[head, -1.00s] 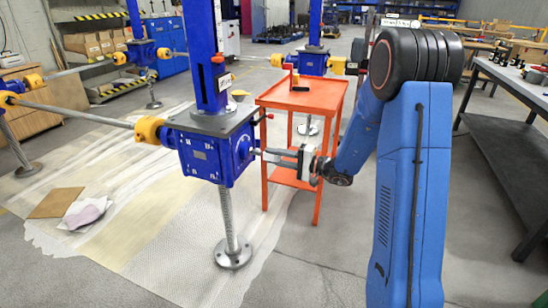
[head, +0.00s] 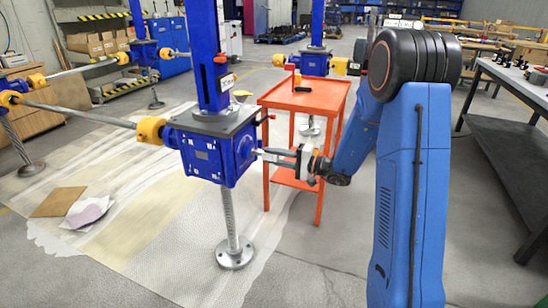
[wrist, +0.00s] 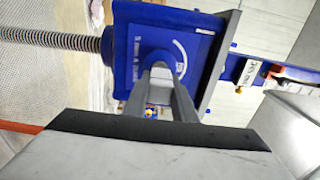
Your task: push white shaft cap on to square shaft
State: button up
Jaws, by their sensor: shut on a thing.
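The blue screw jack gearbox (head: 205,158) stands upright, with its shaft side facing my gripper (head: 262,156). In the wrist view, the gearbox face (wrist: 190,45) has a round blue boss and a curved white marking. My gripper (wrist: 160,78) reaches in from the right in the head view, its fingertips close against the boss. It is shut on a small pale piece, which looks like the white shaft cap (wrist: 160,70), between the fingertips. The square shaft is hidden behind the fingers and cap, so I cannot tell how far the cap sits on it.
An orange table (head: 305,97) with a small tool on it stands behind my gripper. A threaded spindle (head: 231,215) runs down from the gearbox to a floor flange. A yellow coupling (head: 150,130) and long rod are on the left. A dark workbench (head: 510,110) is at the right.

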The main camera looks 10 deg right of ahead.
aim_at(264, 154)
jog(key=shift+x, duration=1.8)
jog(key=o, duration=1.1)
jog(key=v, duration=1.7)
jog(key=shift+s+d, duration=0.15)
jog(key=shift+d, duration=0.05)
